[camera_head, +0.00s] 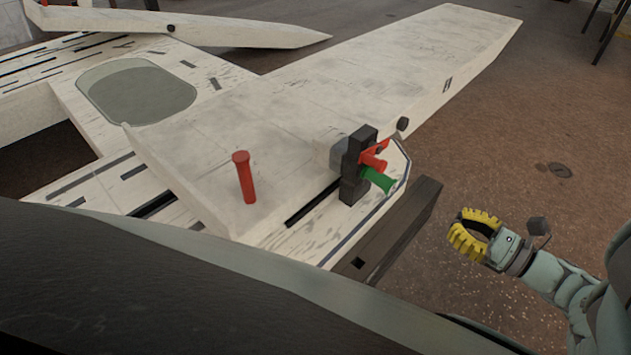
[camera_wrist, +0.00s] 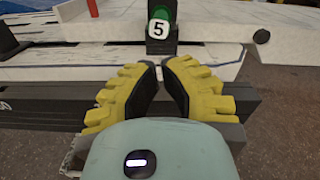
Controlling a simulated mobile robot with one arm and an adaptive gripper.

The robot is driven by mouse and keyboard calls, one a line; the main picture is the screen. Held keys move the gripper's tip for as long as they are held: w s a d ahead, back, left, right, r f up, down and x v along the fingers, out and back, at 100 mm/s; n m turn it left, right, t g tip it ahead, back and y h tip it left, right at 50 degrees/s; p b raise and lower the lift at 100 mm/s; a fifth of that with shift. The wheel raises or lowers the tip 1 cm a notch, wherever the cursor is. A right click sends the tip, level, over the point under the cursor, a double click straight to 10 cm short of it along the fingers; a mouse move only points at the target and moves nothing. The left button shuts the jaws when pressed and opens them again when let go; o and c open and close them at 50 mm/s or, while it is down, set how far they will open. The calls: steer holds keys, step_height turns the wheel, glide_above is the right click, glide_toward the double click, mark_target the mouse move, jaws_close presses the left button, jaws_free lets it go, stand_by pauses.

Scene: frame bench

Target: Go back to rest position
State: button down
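My gripper (camera_head: 458,222) has yellow ribbed fingers and hangs at the right of the bench in the head view, apart from everything. In the wrist view its fingers (camera_wrist: 159,66) lean together, with their tips almost meeting, and nothing shows between them. It looks shut and empty.
A red pin (camera_head: 244,177) stands upright on the pale frame (camera_head: 300,100). A dark beam (camera_head: 390,240) runs along the bench's near edge, between the block and my gripper. The brown floor (camera_head: 540,110) at the right is mostly clear.

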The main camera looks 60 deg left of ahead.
steer(key=shift+d, duration=0.45)
steer(key=shift+w, duration=0.1)
